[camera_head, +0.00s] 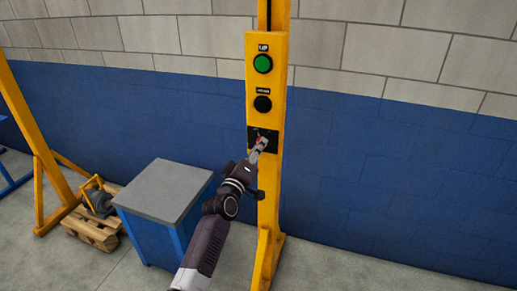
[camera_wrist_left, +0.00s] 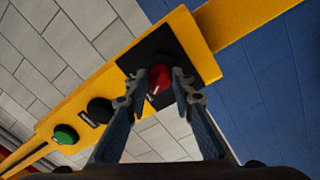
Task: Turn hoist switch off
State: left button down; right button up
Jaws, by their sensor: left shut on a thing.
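The hoist switch is a red knob (camera_wrist_left: 158,78) on a black square plate (camera_wrist_left: 197,48). The plate (camera_head: 251,133) sits low on a yellow control panel (camera_head: 280,95) on a yellow post. My left gripper (camera_wrist_left: 172,82) is shut on the red knob, one finger on each side of it. In the head view my left gripper (camera_head: 259,147) reaches the plate from below and covers most of the knob. A light mark shows on the knob in the wrist view. My right gripper is not in view.
A green button (camera_head: 263,64) and a black button (camera_head: 262,104) sit above the plate. A blue cabinet with a grey top (camera_head: 165,190) stands left of the post. Floor right of the post is clear.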

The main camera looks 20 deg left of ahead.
pick_arm(q)
jog(key=c, duration=1.7)
grip_release()
jog(key=shift+o, duration=0.2)
jog(key=shift+s, duration=0.1)
jog(key=s, duration=1.1)
jog(key=shift+s+a+f, duration=0.4)
jog(key=shift+a, duration=0.05)
